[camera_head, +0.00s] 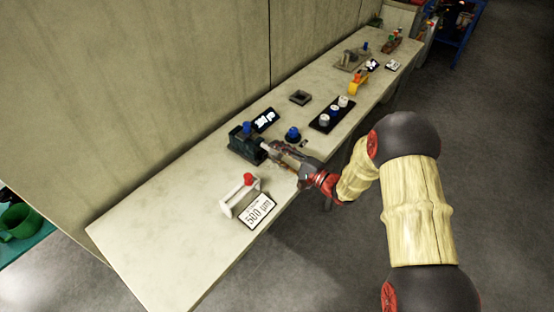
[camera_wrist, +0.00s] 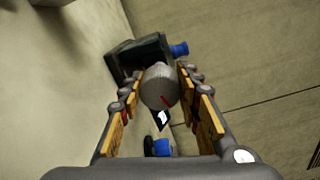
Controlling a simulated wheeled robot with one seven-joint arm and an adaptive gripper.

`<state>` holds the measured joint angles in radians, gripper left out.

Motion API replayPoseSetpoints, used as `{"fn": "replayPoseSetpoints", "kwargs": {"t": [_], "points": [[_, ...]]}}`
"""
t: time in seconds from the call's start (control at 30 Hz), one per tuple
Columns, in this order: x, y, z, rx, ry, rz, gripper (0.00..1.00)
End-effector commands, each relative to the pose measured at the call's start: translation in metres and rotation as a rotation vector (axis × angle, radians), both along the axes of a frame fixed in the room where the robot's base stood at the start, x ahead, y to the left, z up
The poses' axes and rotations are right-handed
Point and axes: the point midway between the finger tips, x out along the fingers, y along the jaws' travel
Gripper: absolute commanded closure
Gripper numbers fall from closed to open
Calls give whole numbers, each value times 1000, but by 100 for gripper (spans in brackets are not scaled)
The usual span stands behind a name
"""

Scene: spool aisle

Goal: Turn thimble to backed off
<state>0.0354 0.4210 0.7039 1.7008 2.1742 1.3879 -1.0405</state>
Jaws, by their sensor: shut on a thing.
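The thimble is a pale grey ribbed cylinder (camera_wrist: 159,88) with a red mark on its end face, in the middle of the wrist view. It sticks out of a dark green-black micrometer body (camera_wrist: 130,57) with a blue knob (camera_wrist: 180,49). In the head view the same body (camera_head: 243,146) stands on the bench near its middle. My gripper (camera_wrist: 159,95) is shut on the thimble, one finger on each side of it. In the head view my gripper (camera_head: 272,150) reaches the body from the right and mostly hides the thimble.
The bench (camera_head: 165,215) also holds a black display (camera_head: 264,119), a blue-topped piece (camera_head: 292,134), a tray of knobs (camera_head: 333,113), and a white frame with a red knob (camera_head: 240,195). A card reading 500 µm (camera_head: 257,210) lies at the front. A wall runs behind.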

Motion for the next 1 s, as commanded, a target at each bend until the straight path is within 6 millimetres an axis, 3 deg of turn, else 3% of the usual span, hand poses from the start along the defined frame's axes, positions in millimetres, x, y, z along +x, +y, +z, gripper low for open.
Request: {"fn": "replayPoseSetpoints", "kwargs": {"t": [1.0], "points": [[-1,0,-4,-548,-698,2,92]]}}
